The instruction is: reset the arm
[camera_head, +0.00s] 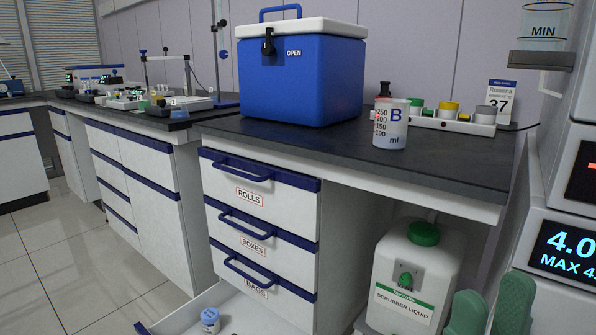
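My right gripper (490,310) shows at the bottom right edge of the head view. Its two green fingertips point up and stand apart with a narrow gap between them. I see nothing held between them. The rest of my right arm is below the picture. The fingers appear in front of the floor area beside the scrubber liquid canister (415,275) and the grey machine with the display. My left gripper and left arm are not in view.
A blue cooler box (300,75) and a beaker marked B (391,125) stand on the dark counter (350,155). Below are drawers labelled ROLLS (262,185), BOXES and BAGS. A low drawer (235,315) is pulled out, with a small jar (210,320) inside. A machine (565,245) borders the right.

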